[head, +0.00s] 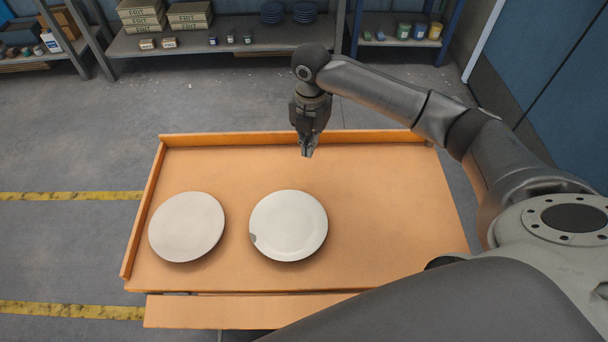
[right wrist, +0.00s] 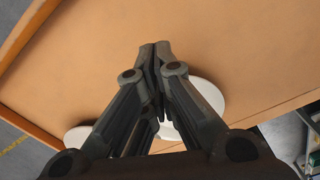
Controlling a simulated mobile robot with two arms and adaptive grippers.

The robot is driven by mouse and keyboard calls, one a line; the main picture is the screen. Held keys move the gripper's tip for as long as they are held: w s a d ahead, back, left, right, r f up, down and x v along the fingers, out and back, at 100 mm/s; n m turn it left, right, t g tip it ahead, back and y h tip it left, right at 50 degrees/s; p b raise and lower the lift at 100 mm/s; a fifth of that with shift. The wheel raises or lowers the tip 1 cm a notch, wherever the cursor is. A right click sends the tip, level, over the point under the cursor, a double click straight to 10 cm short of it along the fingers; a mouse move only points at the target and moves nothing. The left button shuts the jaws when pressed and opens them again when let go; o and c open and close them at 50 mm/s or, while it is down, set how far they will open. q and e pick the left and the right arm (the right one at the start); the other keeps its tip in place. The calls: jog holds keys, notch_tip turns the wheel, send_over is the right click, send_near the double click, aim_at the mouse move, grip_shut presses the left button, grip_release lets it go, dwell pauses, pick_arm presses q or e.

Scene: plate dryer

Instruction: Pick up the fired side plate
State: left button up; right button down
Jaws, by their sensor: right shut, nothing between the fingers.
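Two round plates lie apart on the orange table (head: 400,220). The left plate (head: 187,227) is plain, matt and pinkish grey. The right plate (head: 289,225) is whiter, with a small grey patch on its lower left rim. I cannot tell by look alone which one is fired. My right gripper (head: 307,153) points down over the table's far part, above and beyond the right plate, shut and empty. In the right wrist view, its closed fingers (right wrist: 154,50) partly hide two pale plates. My left gripper is not in view.
The table has a raised rim at the back (head: 290,138) and left (head: 143,212). The table's right part is clear. Shelves (head: 235,38) with boxes, jars and stacked blue dishes stand behind it. Yellow lines mark the floor at left.

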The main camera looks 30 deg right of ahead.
notch_tip(320, 180, down, 10)
jog(key=shift+f+p, duration=0.1)
jog(key=shift+p, duration=0.35)
jog(key=shift+s+a+p, duration=0.75)
jog(key=shift+s+a, duration=0.25)
jog(key=shift+a, duration=0.1)
jog(key=shift+s+a, duration=0.3)
